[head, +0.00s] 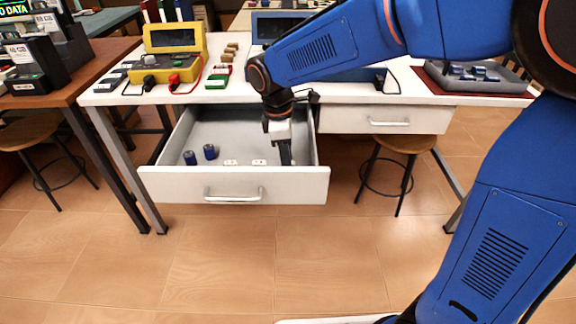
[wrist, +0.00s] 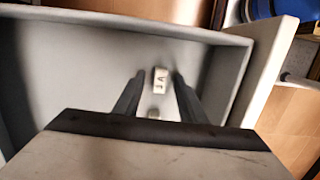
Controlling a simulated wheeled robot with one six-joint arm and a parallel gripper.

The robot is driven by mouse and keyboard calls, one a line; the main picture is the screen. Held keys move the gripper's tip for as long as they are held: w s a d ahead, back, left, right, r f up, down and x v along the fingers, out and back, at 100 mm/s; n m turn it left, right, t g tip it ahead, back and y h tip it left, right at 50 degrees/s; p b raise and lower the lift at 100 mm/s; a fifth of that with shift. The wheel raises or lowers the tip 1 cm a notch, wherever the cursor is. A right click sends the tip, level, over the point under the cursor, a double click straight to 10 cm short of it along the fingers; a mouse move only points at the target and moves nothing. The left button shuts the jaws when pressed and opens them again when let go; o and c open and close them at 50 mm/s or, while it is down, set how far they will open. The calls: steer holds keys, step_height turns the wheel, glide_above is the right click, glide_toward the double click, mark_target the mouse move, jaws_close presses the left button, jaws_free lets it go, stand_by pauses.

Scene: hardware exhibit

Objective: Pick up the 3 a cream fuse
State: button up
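My gripper (head: 286,160) reaches down into the open white drawer (head: 235,187), near its right side. In the wrist view my gripper (wrist: 158,76) has its two dark fingers apart. A cream fuse (wrist: 160,80) with dark blurred lettering appears between the fingertips, with a gap on each side. The lettering is too blurred to read for certain. A second pale piece (wrist: 153,113) shows partly, nearer the gripper body. In the head view two cream fuses (head: 231,162) (head: 259,162) show behind the drawer front, left of my gripper; their ratings are not readable.
Two blue cylinders (head: 190,157) (head: 210,152) stand at the drawer's left. The drawer walls and front panel are close around my gripper. A yellow meter (head: 174,38) and a grey tray (head: 478,82) are on the bench above. The drawer's middle floor is mostly clear.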

jaws_close()
